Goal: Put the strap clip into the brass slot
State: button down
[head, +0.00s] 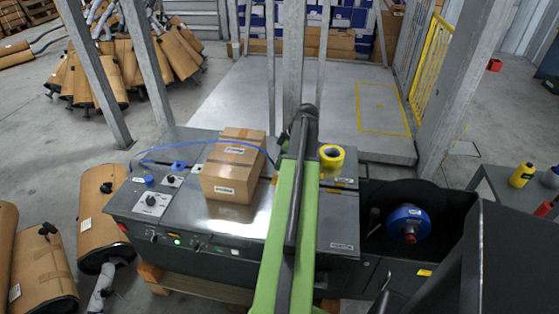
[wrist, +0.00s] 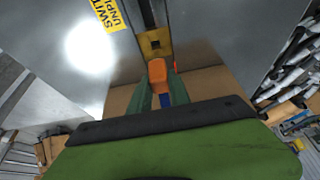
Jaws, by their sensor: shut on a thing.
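In the wrist view the orange strap clip (wrist: 157,71) sits between the two green fingers of my gripper (wrist: 160,84), which is shut on it. A short piece of blue strap (wrist: 166,100) shows behind the clip, between the fingers. The brass slot (wrist: 155,43) is a yellowish block in a dark channel just beyond the clip's tip. The clip points at it and looks close; I cannot tell whether they touch. In the head view my green arm hides the gripper, clip and slot.
A cardboard box (head: 233,165) stands on the grey strapping machine (head: 290,235), with the blue strap (head: 205,144) arching over it. A blue reel (head: 404,221) sits at the right. Wrapped mufflers (head: 101,215) lie at the left.

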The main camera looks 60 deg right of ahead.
jog(key=shift+f, duration=0.1)
notch_tip(320, 180, down, 5)
jog(key=b, duration=0.5)
jog(key=shift+s+r, duration=0.1)
jog(key=shift+r, duration=0.1)
jog(key=shift+f+b, duration=0.35)
jog(key=shift+f, duration=0.1)
dwell(1.7)
jog(key=c, duration=1.1)
grip_release()
jog(key=shift+c, duration=0.2)
jog(key=p+v, duration=1.6)
jog(key=v, duration=0.1)
jog(key=shift+r, duration=0.25)
